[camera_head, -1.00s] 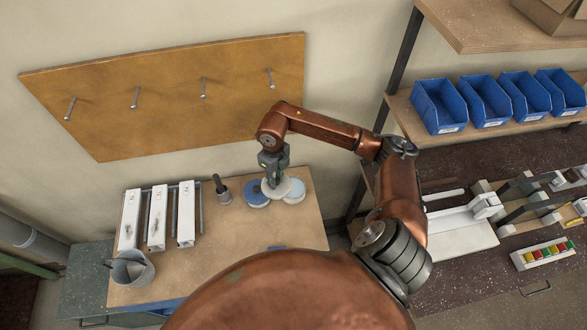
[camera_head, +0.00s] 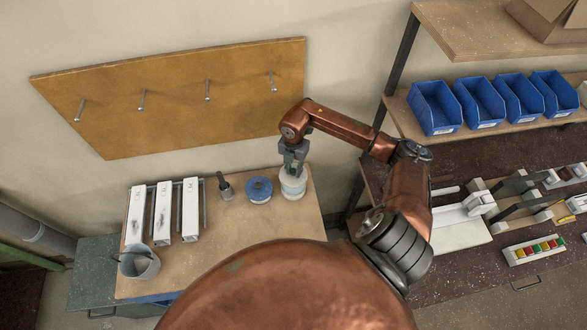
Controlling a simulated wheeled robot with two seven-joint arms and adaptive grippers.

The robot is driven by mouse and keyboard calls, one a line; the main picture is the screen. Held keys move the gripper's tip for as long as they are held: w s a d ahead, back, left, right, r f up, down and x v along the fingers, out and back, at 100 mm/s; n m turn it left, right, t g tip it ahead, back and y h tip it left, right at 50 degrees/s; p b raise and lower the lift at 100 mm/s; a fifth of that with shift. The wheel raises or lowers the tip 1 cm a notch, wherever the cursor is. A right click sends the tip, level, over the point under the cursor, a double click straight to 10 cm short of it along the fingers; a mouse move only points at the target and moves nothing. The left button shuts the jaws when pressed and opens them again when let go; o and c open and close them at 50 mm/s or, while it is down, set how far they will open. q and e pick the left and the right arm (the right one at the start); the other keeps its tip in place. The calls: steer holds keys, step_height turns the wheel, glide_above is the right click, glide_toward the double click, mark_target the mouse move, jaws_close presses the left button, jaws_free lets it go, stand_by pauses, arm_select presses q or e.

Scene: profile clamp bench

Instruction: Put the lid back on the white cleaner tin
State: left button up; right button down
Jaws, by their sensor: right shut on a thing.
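The white cleaner tin (camera_head: 293,190) stands near the back right corner of the wooden-topped bench. My right gripper (camera_head: 293,168) points down directly over it and is shut on the pale lid (camera_head: 293,174). The lid is lined up over the tin's top; I cannot tell whether it is fully seated or just above the rim. The fingertips are small and partly hidden. A blue-topped tin (camera_head: 259,190) stands just left of the white tin, apart from it. My left gripper is not in view.
A dark brush-like tool (camera_head: 225,188) stands left of the blue tin. Several white profiles (camera_head: 163,212) lie in a rack, with a grey bucket (camera_head: 139,263) in front. A pegboard (camera_head: 180,95) hangs behind. The bench (camera_head: 225,240) is bare in the middle.

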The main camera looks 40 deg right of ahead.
steer(key=shift+f+b, duration=2)
steer(key=shift+f, duration=1.1)
steer(key=shift+f, duration=0.15)
steer(key=c, duration=1.7)
jaws_free()
steer(key=shift+o, duration=0.2)
steer(key=o, duration=0.5)
